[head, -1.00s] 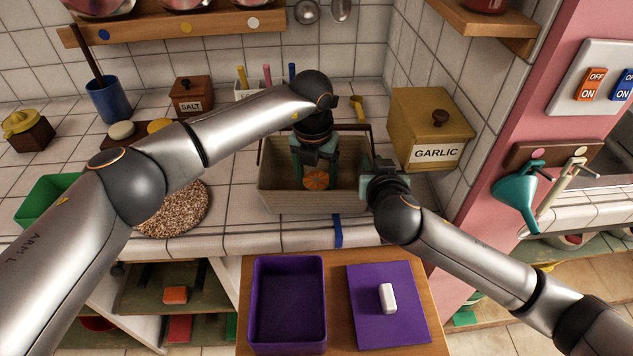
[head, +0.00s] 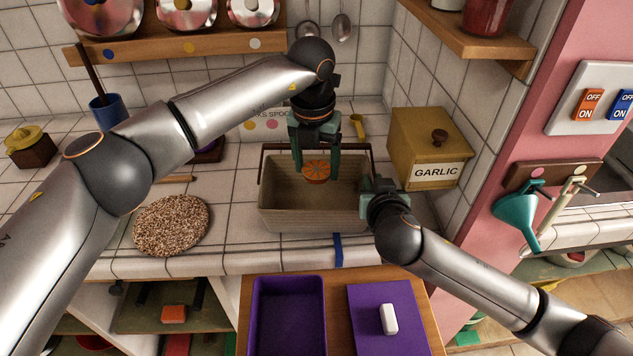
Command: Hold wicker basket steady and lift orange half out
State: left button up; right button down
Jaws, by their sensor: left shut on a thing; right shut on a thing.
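The wicker basket (head: 312,220) stands on the tiled counter near its front edge, with a dark handle at its back. My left gripper (head: 316,172) points down over the basket, shut on the orange half (head: 316,173). The orange half shows its cut face toward me and appears raised at about the height of the basket's rim. My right gripper (head: 372,190) is shut on the basket's right wall. Its fingertips are partly hidden by its own body.
The garlic box (head: 429,150) stands close behind my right gripper. A round cork-like mat (head: 171,225) lies left of the basket. A purple tray (head: 287,318) and a purple board (head: 387,325) with a white block (head: 388,319) sit on a lower wooden surface in front.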

pick_arm(q)
jog(key=shift+r, duration=0.9)
pick_arm(e)
jog(key=c, duration=0.7)
grip_release()
